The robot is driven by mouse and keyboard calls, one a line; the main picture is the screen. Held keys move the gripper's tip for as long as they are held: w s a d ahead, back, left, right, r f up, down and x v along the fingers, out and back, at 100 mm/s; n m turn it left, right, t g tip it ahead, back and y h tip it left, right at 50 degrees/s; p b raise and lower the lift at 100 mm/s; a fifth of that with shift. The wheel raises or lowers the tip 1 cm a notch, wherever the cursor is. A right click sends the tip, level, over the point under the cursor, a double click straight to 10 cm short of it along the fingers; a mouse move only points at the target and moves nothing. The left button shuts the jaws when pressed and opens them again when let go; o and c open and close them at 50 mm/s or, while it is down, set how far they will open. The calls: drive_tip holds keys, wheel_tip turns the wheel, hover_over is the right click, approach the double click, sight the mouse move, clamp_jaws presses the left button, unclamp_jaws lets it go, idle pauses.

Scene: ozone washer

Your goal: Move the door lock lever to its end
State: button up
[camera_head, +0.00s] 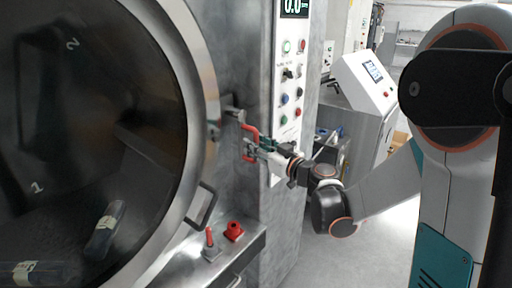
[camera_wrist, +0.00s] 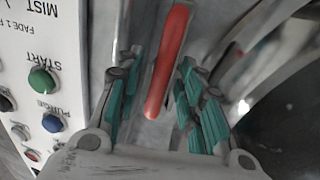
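The red door lock lever (camera_head: 250,129) is a bent bar on the machine front, just right of the round door's metal rim. My gripper (camera_head: 258,147) is at the lever, reaching in from the right. In the wrist view the lever (camera_wrist: 166,65) is a long red bar running between the two teal-padded fingers of my gripper (camera_wrist: 159,78). The fingers stand apart on either side of it, with visible gaps. I cannot tell whether a fingertip touches it. Part of the lever is hidden by my fingers in the head view.
The large round door (camera_head: 205,80) fills the left, with a bar handle (camera_head: 202,206) low on its rim. A steel ledge (camera_head: 252,239) below carries a red-handled valve (camera_head: 210,240) and a red knob (camera_head: 234,230). The button panel (camera_head: 289,75) stands close above my gripper.

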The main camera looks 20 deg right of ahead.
drive_tip(key=shift+w+a, duration=0.15)
drive_tip(key=shift+w, duration=0.15)
clamp_jaws()
drive_tip(key=shift+a, duration=0.1)
drive_tip(key=s+a+r+m+g+y+p, duration=0.1)
drive_tip(key=s+a+r+m+g+p, duration=0.2)
drive_tip(key=m, duration=1.1)
drive_tip(key=shift+s+a+r+p, duration=0.9)
drive_tip(key=shift+a+r+p, duration=0.55)
drive_tip(key=shift+a+r, duration=0.35)
drive_tip(key=shift+d+r, duration=0.1)
drive_tip(key=shift+r, duration=0.05)
